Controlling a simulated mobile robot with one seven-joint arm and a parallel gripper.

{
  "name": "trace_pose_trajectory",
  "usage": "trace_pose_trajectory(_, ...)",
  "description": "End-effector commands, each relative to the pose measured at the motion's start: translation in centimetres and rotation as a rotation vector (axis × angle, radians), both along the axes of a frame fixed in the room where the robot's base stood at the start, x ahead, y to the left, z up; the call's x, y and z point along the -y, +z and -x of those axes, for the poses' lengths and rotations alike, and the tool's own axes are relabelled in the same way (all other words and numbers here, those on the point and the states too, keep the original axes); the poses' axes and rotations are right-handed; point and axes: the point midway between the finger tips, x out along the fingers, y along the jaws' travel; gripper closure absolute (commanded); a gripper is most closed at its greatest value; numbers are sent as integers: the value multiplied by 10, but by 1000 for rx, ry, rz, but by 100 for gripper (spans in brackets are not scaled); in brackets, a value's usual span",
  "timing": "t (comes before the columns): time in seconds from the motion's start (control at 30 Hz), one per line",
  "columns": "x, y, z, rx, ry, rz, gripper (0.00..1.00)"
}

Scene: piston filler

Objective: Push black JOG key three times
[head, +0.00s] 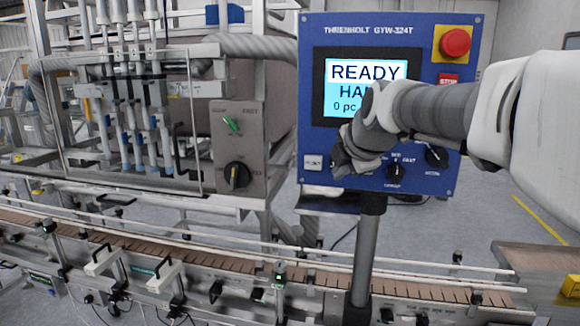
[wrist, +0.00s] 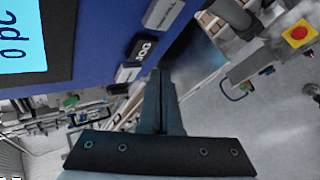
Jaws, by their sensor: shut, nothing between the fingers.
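The black JOG key (wrist: 142,47) shows in the wrist view on the blue control panel (head: 310,100), between two light keys. In the head view it is hidden behind my gripper. My gripper (wrist: 160,74) is shut and empty. Its closed fingertips are right beside the JOG key in the wrist view, just below and right of it in the picture. I cannot tell whether they touch it. In the head view my gripper (head: 342,165) is at the lower left of the panel. The screen (head: 345,75) reads READY, with "HA" and "0 pc" partly covered.
A light key (head: 313,162) sits left of my gripper. Dark knobs (head: 394,171) are to its right. A red emergency button (head: 456,42) and a red STOP key (head: 448,79) are at upper right. The conveyor (head: 230,256) runs below, and the filler (head: 238,150) stands left.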

Motion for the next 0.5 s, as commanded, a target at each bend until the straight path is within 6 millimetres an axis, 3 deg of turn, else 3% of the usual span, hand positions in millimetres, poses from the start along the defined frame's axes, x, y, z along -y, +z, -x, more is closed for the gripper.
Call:
trace_pose_trajectory(0.3, -9, -1, 29, 1, 1, 1, 100)
trace_pose_trajectory(0.5, -11, 0, 33, 0, -1, 0, 100)
